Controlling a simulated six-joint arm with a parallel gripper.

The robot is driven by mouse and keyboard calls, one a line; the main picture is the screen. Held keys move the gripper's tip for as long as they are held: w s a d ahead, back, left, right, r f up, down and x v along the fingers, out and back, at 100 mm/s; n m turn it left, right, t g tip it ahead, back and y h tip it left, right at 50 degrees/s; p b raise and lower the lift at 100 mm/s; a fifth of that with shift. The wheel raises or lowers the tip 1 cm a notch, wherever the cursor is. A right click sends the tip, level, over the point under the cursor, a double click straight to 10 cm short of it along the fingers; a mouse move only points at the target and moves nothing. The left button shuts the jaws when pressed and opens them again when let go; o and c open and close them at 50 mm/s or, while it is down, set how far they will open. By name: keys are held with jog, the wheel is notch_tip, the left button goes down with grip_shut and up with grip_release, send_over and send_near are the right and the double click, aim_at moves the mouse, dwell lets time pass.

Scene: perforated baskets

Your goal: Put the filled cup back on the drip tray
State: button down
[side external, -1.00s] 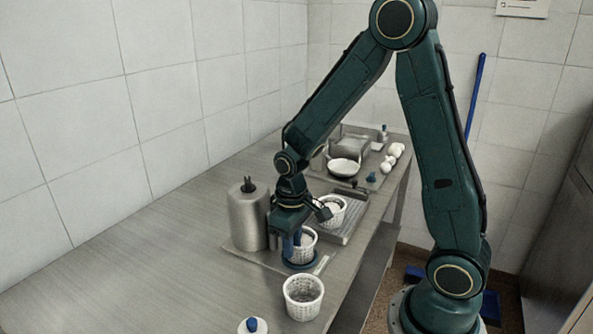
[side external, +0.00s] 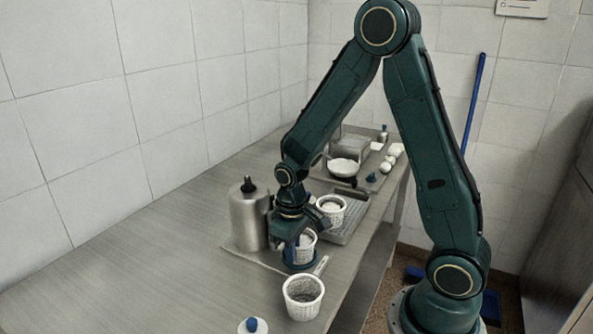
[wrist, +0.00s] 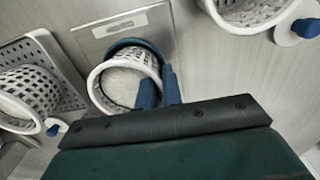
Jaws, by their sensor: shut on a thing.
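A white perforated basket cup (side external: 308,247) with pale contents stands in a blue ring (side external: 299,266) on a flat metal plate, beside the steel canister. My gripper (side external: 293,247) is down at this cup, shut on its wall. In the wrist view the blue fingertips (wrist: 160,92) sit at the right side of the cup's rim (wrist: 94,86), seemingly one on each side of the wall. The grated drip tray (side external: 350,229) lies just behind. It also shows at left in the wrist view (wrist: 38,50). A second white basket (side external: 331,211) with pale contents stands on it.
A steel canister (side external: 248,220) stands close left of my gripper. Another white basket (side external: 303,299) and a white lid with a blue knob (side external: 252,327) are in front. A pan (side external: 343,168) and white round things (side external: 391,158) lie farther back. The left counter is clear.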

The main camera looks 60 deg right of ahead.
jog(key=shift+r, duration=0.1)
jog(key=shift+r, duration=3.4)
jog(key=shift+r, duration=0.1)
jog(key=shift+r, duration=0.2)
notch_tip(320, 180, up, 9)
jog(key=s+d+n+h, duration=0.1)
jog(key=s+d+n, duration=0.15)
jog(key=d, duration=0.95)
jog(key=s+d+n, duration=0.1)
jog(key=d+n, duration=0.3)
jog(key=d, duration=0.9)
jog(key=shift+m+t, duration=0.25)
jog(key=shift+t, duration=0.15)
jog(key=shift+s+a+f, duration=0.1)
jog(key=shift+a+f, duration=0.05)
jog(key=shift+f, duration=1.2)
jog(key=shift+s+a+f, duration=0.1)
jog(key=shift+f, duration=1.2)
